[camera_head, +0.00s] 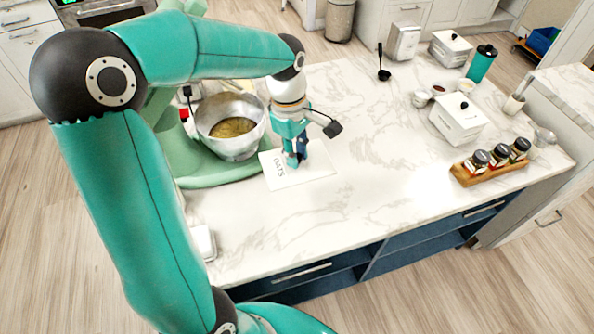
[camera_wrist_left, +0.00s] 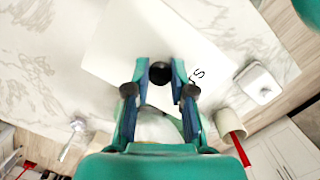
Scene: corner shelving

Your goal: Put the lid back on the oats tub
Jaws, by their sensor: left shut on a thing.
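My left gripper (camera_head: 293,158) points down at a white square shape lettered OATS (camera_head: 300,176) on the marble counter, beside the mixing bowl. In the left wrist view, the fingers of my left gripper (camera_wrist_left: 160,92) are closed around a black round knob (camera_wrist_left: 160,72) over a white square lid (camera_wrist_left: 130,45). Part of the lettering shows at the right of the fingers. The gripper hides much of the lid's near part. I cannot tell whether the lid rests on the oats tub or is held just above it. My right gripper is not in view.
A metal bowl (camera_head: 232,137) of brown-yellow contents sits close left of the gripper, in a pale green mixer (camera_head: 215,172). The counter middle is clear.

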